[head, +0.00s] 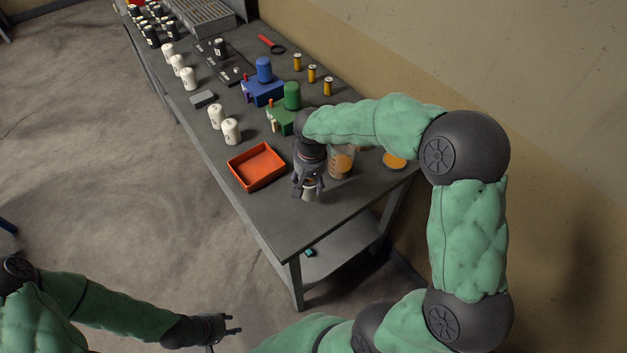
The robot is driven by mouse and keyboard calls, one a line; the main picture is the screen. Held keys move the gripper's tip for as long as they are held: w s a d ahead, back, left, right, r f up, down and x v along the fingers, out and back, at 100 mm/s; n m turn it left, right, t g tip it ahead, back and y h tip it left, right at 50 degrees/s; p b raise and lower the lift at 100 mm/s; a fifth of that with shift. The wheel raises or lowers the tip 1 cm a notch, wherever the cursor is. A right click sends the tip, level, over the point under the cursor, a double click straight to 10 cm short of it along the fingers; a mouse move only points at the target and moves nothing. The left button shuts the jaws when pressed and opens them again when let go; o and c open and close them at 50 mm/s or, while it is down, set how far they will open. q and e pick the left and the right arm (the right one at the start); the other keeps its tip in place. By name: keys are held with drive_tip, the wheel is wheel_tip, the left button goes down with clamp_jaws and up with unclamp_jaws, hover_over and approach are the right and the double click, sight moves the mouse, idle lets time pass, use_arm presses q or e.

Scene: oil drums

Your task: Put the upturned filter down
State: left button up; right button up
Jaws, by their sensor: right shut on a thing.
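My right gripper (307,187) is near the close end of the grey workbench (290,222), pointing down. My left gripper (232,324) is low at the bottom of the view, away from the bench. Its fingers look apart and nothing shows between them.
An orange-red tray (257,167) lies left of my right gripper, and a beaker with amber liquid (341,161) stands close to its right. White filters (231,131), a green device (284,118) and a blue device (263,91) stand farther back. The bench's near corner is clear.

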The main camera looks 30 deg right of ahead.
sight(308, 182)
drive_tip(key=shift+w+f, duration=0.2)
drive_tip(key=shift+f, duration=0.05)
drive_tip(key=shift+w+f+b, duration=0.15)
drive_tip(key=shift+f+b, duration=0.1)
drive_tip(key=shift+f, duration=0.65)
drive_tip(key=shift+w+f+b, duration=0.1)
drive_tip(key=shift+f+b, duration=0.1)
drive_tip(key=shift+f, duration=0.65)
drive_tip(key=shift+f, duration=0.1)
drive_tip(key=o, duration=1.5)
drive_tip(key=shift+r, duration=0.2)
drive_tip(key=r, duration=0.4)
drive_tip(key=r+p, duration=0.1)
drive_tip(key=r, duration=0.3)
drive_tip(key=s+r+p, duration=0.1)
drive_tip(key=r, duration=0.2)
drive_tip(key=shift+s+a+r, duration=0.1)
drive_tip(key=shift+a+r, duration=0.1)
drive_tip(key=shift+r, duration=0.2)
